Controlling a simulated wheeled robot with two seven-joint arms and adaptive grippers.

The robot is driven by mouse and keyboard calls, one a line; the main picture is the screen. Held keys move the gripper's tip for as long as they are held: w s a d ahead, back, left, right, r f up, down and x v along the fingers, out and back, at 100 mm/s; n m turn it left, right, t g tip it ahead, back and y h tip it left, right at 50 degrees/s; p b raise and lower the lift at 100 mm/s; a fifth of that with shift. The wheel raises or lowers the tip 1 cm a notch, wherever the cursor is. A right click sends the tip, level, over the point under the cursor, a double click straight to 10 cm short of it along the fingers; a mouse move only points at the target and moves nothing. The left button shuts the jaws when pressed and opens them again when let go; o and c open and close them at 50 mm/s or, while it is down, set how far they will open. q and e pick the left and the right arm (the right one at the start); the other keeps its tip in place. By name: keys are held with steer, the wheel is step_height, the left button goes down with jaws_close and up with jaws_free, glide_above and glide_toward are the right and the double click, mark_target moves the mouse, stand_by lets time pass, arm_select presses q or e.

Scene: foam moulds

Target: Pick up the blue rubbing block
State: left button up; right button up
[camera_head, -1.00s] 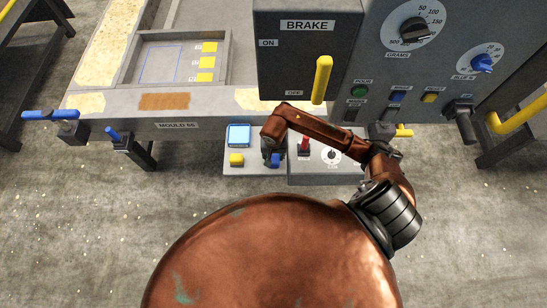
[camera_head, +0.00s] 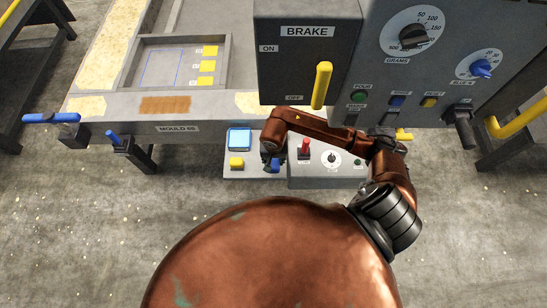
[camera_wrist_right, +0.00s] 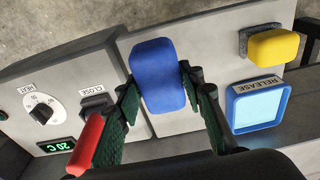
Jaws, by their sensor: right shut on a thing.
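The blue rubbing block (camera_wrist_right: 158,75) is a rounded blue block between the green-padded fingers of my right gripper (camera_wrist_right: 161,84) in the right wrist view. The fingers are shut on its sides. In the head view the right gripper (camera_head: 271,160) points down at the grey ledge below the mould table, and a small part of the blue block (camera_head: 277,168) shows beside it. I cannot tell whether the block touches the ledge. My left gripper is not in view.
Close by are a yellow button (camera_wrist_right: 273,45), a lit RELEASE pad (camera_wrist_right: 258,107), a red-handled CLOSE lever (camera_wrist_right: 87,143) and a HEAT dial (camera_wrist_right: 41,112). The BRAKE box with its yellow handle (camera_head: 321,86) stands above. Mould 66 (camera_head: 180,60) lies behind.

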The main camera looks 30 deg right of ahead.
steer(key=s+a+b, duration=0.1)
steer(key=s+a, duration=0.7)
steer(key=s, duration=0.5)
steer(key=shift+s, duration=0.25)
steer(key=shift+a, duration=0.1)
steer(key=o, duration=0.6)
steer(key=c, duration=0.4)
